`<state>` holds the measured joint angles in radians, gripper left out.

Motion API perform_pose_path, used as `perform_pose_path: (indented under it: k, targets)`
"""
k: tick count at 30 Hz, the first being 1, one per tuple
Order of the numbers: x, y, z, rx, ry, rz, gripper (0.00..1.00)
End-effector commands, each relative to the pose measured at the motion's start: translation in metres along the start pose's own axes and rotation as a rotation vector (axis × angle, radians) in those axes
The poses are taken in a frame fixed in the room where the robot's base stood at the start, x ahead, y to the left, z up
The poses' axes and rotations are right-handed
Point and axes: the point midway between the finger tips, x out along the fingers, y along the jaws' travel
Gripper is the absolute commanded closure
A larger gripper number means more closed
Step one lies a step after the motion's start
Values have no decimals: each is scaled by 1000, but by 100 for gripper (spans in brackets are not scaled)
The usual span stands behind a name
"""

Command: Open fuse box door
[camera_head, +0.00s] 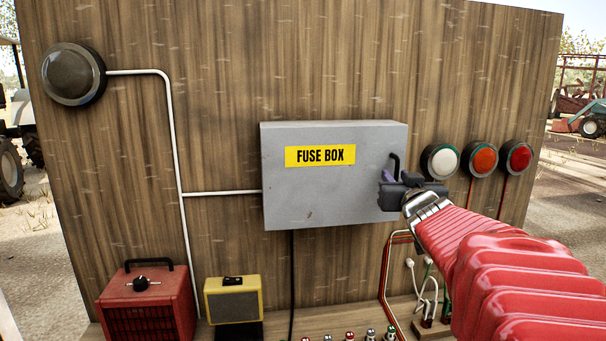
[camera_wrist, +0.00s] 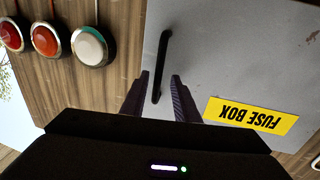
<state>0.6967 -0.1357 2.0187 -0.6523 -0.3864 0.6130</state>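The grey fuse box (camera_head: 320,195) is mounted on the wooden panel with its door shut; a yellow label reads FUSE BOX. Its black handle (camera_head: 395,163) is at the door's right side in the head view. My gripper (camera_head: 388,178) is at the handle, at the end of my red-sleeved arm. In the wrist view, which is upside down, the handle (camera_wrist: 163,60) runs down between the two fingers of my gripper (camera_wrist: 160,82). The fingers are apart, one on each side of the handle's end, with gaps visible. The fuse box door (camera_wrist: 230,60) fills the right part.
White (camera_head: 440,161), orange (camera_head: 479,161) and red (camera_head: 515,157) round lights sit right of the box. A red heater (camera_head: 147,305) and a yellow speaker-like box (camera_head: 233,299) stand below left. Cables and small coloured parts lie below the box. Space directly before the door looks clear.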

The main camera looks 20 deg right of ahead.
Motion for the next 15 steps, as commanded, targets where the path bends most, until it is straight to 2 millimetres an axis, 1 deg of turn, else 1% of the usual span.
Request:
perform_pose_path:
  k: [8,15]
  targets:
    - [-1,6,0,1,0,11,73]
    - [-1,8,0,1,0,14,90]
